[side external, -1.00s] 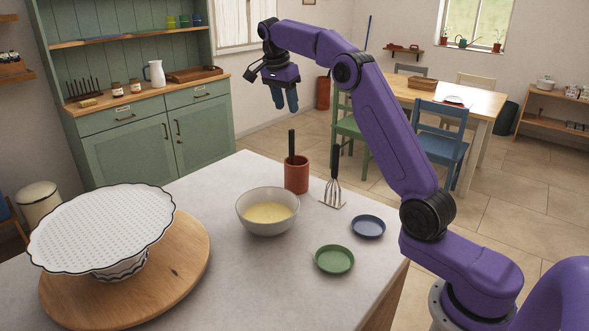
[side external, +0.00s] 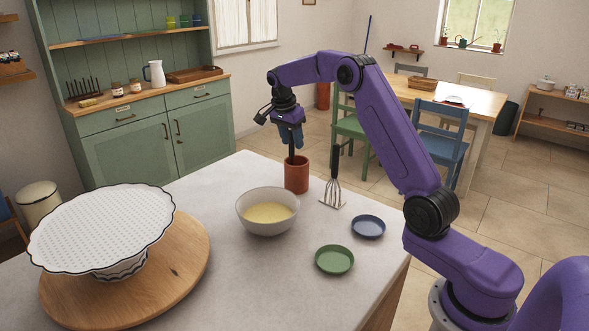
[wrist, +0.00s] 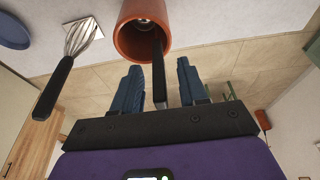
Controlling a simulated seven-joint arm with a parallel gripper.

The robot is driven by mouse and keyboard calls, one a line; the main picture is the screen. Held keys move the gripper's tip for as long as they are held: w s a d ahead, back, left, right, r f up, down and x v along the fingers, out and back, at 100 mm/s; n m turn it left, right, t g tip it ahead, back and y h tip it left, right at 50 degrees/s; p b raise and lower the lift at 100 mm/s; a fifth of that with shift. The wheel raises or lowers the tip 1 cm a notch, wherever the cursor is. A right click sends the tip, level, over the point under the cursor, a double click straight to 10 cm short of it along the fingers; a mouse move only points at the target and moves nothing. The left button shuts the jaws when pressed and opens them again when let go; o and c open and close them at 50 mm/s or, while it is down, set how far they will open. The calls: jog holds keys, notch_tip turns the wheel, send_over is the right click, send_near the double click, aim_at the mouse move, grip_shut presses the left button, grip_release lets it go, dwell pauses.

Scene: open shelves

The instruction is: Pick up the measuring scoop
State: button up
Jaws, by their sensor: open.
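A long black handle (side external: 292,158), which appears to be the measuring scoop's, stands up out of a terracotta cup (side external: 297,178) on the counter. In the wrist view the handle (wrist: 158,78) runs from the cup (wrist: 126,38) towards me; a small metallic bit shows inside the cup, and the scoop's bowl is not clearly visible. My gripper (side external: 292,143) is open and points down just above the cup. In the wrist view its two blue fingers lie on either side of the handle, with gaps between, my gripper (wrist: 158,66) not closed on it.
A whisk (side external: 333,180) with a black handle stands on a small white square right of the cup. A bowl of yellow mixture (side external: 267,212) stands in front. Blue (side external: 368,227) and green (side external: 334,260) dishes lie nearer. A patterned cake stand (side external: 100,228) fills the left.

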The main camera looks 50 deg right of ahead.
jog(key=shift+d+f, duration=0.2)
jog(key=shift+f, duration=0.5)
grip_shut()
jog(key=shift+r, duration=0.1)
